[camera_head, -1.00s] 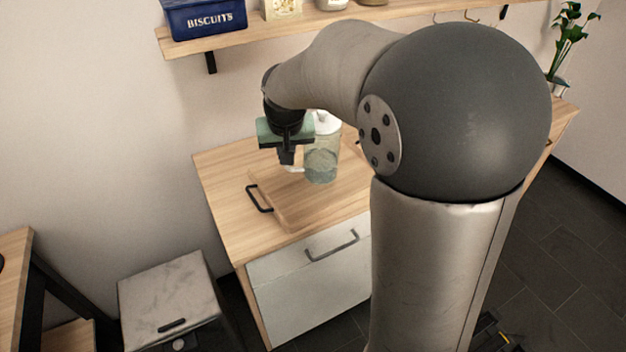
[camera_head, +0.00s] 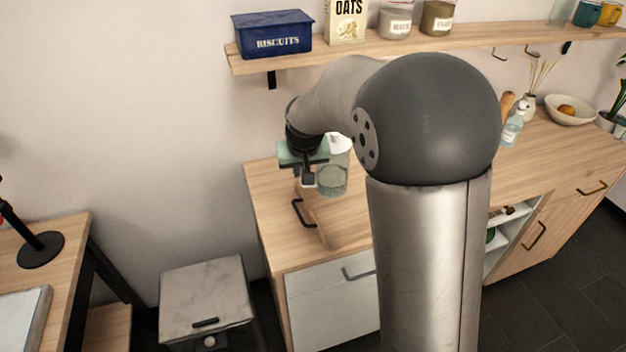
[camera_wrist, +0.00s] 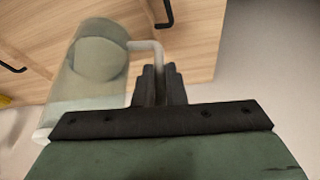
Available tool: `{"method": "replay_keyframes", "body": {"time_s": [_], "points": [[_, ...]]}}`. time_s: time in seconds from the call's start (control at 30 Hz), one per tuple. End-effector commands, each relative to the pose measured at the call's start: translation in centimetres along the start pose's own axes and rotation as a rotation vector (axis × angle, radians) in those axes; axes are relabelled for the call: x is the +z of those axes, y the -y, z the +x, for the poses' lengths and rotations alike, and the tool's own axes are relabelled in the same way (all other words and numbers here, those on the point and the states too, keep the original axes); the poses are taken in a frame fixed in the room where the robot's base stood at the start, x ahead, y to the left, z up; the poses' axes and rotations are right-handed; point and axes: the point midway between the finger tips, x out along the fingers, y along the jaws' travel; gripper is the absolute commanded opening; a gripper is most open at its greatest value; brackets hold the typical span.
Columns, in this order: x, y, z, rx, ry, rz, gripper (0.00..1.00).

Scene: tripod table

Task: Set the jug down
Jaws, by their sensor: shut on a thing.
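The jug (camera_head: 333,178) is clear, with a white top and a pale handle. It appears upright above the left end of the wooden counter (camera_head: 270,220), by a wooden board (camera_head: 320,228) with a black handle. My gripper (camera_head: 308,181) is at the jug's left side. In the wrist view, my gripper's fingers (camera_wrist: 160,82) are shut on the handle of the jug (camera_wrist: 95,70). My arm hides part of the counter behind the jug. I cannot tell whether the jug's base touches the surface below.
A shelf (camera_head: 400,46) above holds a blue biscuit tin (camera_head: 272,34), an oats box (camera_head: 346,20) and jars. A soap bottle (camera_head: 514,124) and a bowl (camera_head: 570,109) stand farther right on the counter. A grey bin (camera_head: 205,295) stands on the floor at left.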

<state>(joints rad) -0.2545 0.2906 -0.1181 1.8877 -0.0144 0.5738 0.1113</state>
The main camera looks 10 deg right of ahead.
Motion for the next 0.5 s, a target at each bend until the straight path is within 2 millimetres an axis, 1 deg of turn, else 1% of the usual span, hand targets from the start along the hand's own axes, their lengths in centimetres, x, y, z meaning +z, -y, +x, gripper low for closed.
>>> {"method": "replay_keyframes", "body": {"time_s": [0.03, 0.13, 0.37, 0.4, 0.5], "points": [[-0.1, -0.7, 0.9, 0.002, 0.001, 0.003, 0.00], [-0.2, -1.5, 2.3, 0.001, -0.001, 0.002, 0.00], [-0.3, -2.5, 4.0, 0.001, 0.000, 0.000, 0.00], [-0.3, -2.9, 4.5, 0.001, -0.001, 0.001, 0.00], [0.4, -2.7, 6.0, -0.001, 0.000, -0.001, 0.00]]}}
